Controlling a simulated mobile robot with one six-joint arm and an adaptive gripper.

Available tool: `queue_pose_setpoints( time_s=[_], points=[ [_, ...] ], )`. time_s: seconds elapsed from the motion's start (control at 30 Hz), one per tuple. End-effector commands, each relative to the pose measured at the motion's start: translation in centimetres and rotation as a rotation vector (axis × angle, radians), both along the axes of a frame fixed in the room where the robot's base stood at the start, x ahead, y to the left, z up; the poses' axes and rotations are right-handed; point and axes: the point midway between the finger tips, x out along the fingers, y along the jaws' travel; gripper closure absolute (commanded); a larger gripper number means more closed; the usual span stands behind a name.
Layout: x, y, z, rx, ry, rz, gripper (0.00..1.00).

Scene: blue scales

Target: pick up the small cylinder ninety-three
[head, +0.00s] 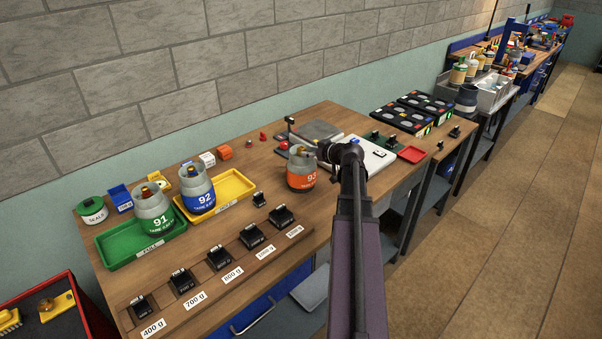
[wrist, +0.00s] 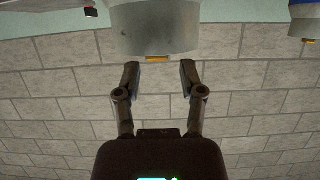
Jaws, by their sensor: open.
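The small cylinder 93 (head: 301,170) is grey with an orange band and stands upright on the wooden bench. In the head view my gripper (head: 322,151) is just right of its upper part, pointing left. The wrist view looks upside down. There the grey body of a cylinder, apparently 93 (wrist: 155,32), hangs from the top edge, just ahead of my gripper (wrist: 160,72). The two fingers are spread apart, with nothing between them. I cannot tell whether a fingertip touches the cylinder. Its number is out of sight in the wrist view.
Cylinder 91 (head: 152,209) stands in a green tray (head: 118,255), and cylinder 92 (head: 197,188) in a yellow tray (head: 238,184). A rack of black weights (head: 219,258) lines the front edge. A white scale (head: 372,160) lies behind my arm, beside a red tray (head: 411,154).

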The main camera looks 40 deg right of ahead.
Motion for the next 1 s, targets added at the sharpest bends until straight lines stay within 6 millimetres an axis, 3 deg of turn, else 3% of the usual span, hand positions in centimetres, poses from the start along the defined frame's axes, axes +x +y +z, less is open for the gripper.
queue_pose_setpoints(
  time_s=[0.5, 1.0],
  points=[
    [4.5, -0.1, -1.8, 0.000, 0.000, 0.000, 0.49],
    [4.7, 0.0, -1.8, 0.001, 0.000, -0.001, 0.49]
  ],
)
